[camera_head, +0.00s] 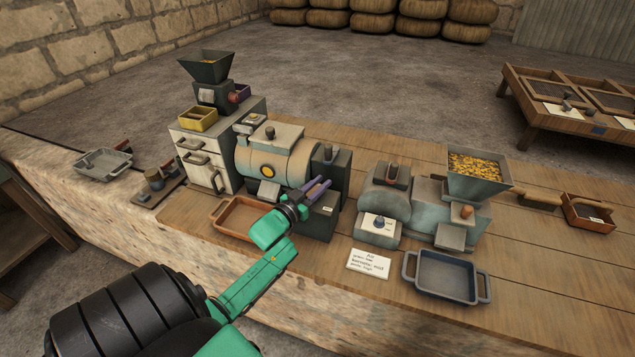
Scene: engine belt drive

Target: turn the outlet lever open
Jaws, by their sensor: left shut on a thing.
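My left gripper (319,188), with purple fingers, reaches in over the bench's front edge. It is at the front of the dark grey block (331,165) on the right end of the drum machine (270,158). Its jaws are shut on a small part there, which seems to be the outlet lever; the fingers hide it, so I cannot tell its angle. A brown tray (238,234) lies below the drum's front, left of my gripper. My right gripper is not in view.
To the right stand a grey-green mill with a seed-filled hopper (474,186), a label card (369,262) and a blue-grey tray (447,296). A drawer cabinet (220,150) with a yellow bin (198,119) stands left.

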